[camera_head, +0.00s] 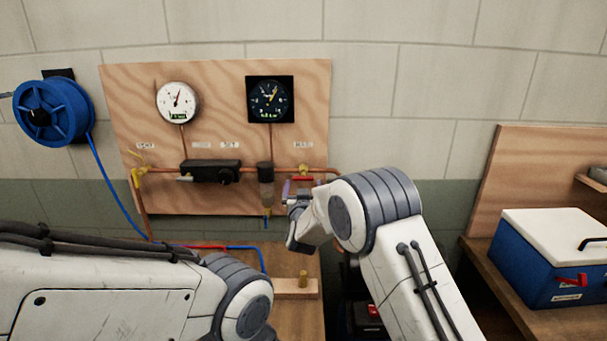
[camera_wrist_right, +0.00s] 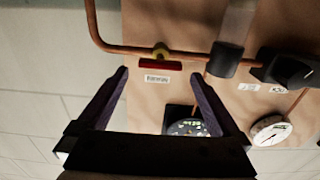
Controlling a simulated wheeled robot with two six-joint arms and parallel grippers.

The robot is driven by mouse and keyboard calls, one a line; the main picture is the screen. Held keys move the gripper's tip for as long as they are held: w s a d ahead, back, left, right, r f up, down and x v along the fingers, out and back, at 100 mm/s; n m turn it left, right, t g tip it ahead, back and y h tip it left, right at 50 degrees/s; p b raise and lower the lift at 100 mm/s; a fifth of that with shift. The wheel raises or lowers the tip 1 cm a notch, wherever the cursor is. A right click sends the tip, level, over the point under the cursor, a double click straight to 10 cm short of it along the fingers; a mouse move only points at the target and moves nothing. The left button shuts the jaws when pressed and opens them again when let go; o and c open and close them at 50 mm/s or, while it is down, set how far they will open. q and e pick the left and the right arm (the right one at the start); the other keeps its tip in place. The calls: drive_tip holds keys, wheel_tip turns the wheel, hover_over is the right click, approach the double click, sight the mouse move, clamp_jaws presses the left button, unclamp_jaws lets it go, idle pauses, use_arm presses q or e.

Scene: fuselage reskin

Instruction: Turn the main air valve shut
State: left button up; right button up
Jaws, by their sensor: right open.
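The main air valve (camera_head: 303,168) is a small brass body on the copper pipe at the right of the wooden panel. Its red lever (camera_head: 303,179) lies along the pipe. In the right wrist view, which is turned over, the valve (camera_wrist_right: 160,50) and red lever (camera_wrist_right: 160,65) sit just beyond and between the fingertips. My right gripper (camera_head: 299,188) is open and empty, just below the lever; its fingers also show in the wrist view (camera_wrist_right: 160,76). I see no contact with the lever. My left arm crosses the lower left; its gripper is out of view.
The panel (camera_head: 220,110) carries a white gauge (camera_head: 178,102), a dark gauge (camera_head: 270,99), a black regulator (camera_head: 211,171) and a filter bowl (camera_head: 266,185) close left of the valve. A blue hose reel (camera_head: 54,112) hangs left. A blue cooler (camera_head: 552,265) stands right.

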sight(303, 180)
drive_tip(key=shift+w+p, duration=0.9)
drive_tip(key=shift+w, duration=1.85)
drive_tip(key=c, duration=1.2)
